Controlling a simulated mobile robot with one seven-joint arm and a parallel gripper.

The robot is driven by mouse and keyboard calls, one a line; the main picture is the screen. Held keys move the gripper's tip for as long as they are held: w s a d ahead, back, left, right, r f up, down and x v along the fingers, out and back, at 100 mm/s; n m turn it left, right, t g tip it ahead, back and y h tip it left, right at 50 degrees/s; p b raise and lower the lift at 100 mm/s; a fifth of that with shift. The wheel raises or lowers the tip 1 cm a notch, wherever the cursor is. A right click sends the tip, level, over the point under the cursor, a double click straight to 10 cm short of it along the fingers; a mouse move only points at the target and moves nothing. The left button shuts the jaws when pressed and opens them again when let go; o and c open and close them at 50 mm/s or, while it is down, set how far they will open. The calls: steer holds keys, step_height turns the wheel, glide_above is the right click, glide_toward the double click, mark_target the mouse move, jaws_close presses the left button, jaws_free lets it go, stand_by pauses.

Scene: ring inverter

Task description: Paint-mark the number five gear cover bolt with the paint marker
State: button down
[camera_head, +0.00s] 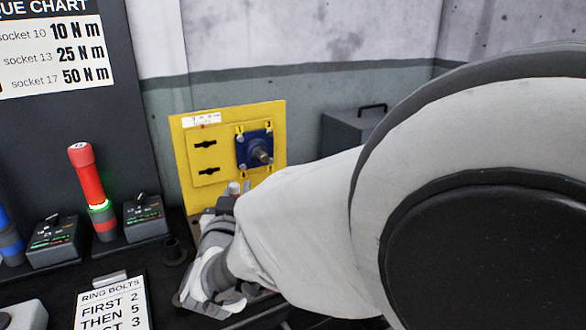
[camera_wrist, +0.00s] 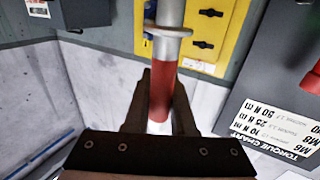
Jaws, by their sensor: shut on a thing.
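My gripper (camera_wrist: 158,98) is shut on a slim upright cylinder, which I take to be the paint marker (camera_wrist: 163,75). It has a red band and a grey upper body with a flange. In the head view my arm hides most of the gripper, and a pale tip (camera_head: 234,187) shows by the yellow panel's lower edge. The blue gear cover (camera_head: 254,150) is on the right half of the yellow panel (camera_head: 222,112), with a shaft at its centre and small bolts at its corners. Bolt numbers are unreadable.
A red-topped tool (camera_head: 88,178) stands between dark units (camera_head: 55,243) at left. A ring bolts card (camera_head: 113,303) lies in front, reading 2, 5, 3. A torque chart (camera_head: 50,45) is at upper left. A grey box with a handle (camera_head: 350,128) stands right of the panel.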

stand_by(0.4)
steer(key=shift+f+b, duration=2.2)
steer(key=shift+f, duration=0.55)
steer(key=shift+f+b, duration=0.4)
steer(key=shift+f, duration=0.15)
steer(key=shift+r, duration=0.1)
step_height(320, 180, up, 5)
steer(key=p, duration=0.4)
steer(key=shift+s, duration=0.15)
stand_by(0.5)
